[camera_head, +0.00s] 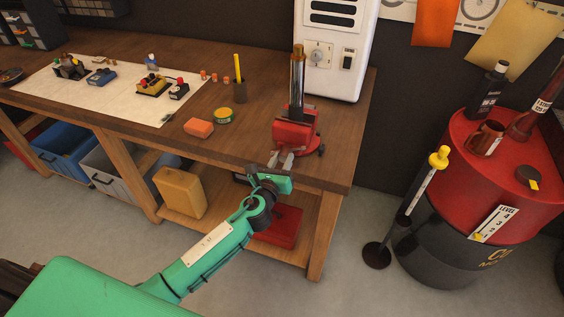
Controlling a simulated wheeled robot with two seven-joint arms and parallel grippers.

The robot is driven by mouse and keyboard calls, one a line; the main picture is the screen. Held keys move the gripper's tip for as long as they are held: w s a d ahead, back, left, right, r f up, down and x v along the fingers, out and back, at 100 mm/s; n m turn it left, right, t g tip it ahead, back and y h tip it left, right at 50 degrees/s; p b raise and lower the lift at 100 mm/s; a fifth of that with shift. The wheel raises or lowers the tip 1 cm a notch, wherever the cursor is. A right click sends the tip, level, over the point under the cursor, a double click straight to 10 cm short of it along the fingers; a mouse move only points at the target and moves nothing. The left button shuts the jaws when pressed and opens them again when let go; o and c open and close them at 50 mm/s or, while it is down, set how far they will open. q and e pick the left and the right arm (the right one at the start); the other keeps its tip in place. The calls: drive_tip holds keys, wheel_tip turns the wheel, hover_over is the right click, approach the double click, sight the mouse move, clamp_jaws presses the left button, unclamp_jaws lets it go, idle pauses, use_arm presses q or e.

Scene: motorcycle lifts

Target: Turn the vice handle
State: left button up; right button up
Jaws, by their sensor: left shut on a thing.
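The red vice (296,131) is mounted at the right front edge of the wooden workbench. A shiny upright metal cylinder (297,85) is held in or stands at its jaws. My left gripper (281,158) reaches up from below to the front of the vice. Its grey fingers are at the vice's front edge, shut on the vice handle. The handle is small here and mostly hidden by the fingers, so its angle cannot be told. My right gripper is not in view.
A red-topped drum (480,190) and a yellow-knobbed stand (418,185) are on the right.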

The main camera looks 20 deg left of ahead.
use_arm(q)
drive_tip(key=n+b, duration=0.1)
drive_tip(key=n, duration=0.3)
drive_tip(key=shift+f+n, duration=0.15)
drive_tip(key=shift+n, duration=0.15)
drive_tip(key=n+b, duration=0.1)
drive_tip(key=n, duration=0.4)
drive_tip(key=shift+n+b, duration=0.3)
drive_tip(key=n, duration=0.4)
drive_tip(key=shift+b, duration=0.3)
drive_tip(key=n, duration=1)
drive_tip(key=shift+s, duration=0.1)
drive_tip(key=n+p, duration=0.1)
drive_tip(key=n, duration=0.4)
drive_tip(key=shift+r, duration=0.2)
drive_tip(key=n+p, duration=0.2)
drive_tip(key=n, duration=0.3)
drive_tip(key=shift+r, duration=0.1)
drive_tip(key=shift+n+p, duration=0.35)
drive_tip(key=shift+n, duration=1.75)
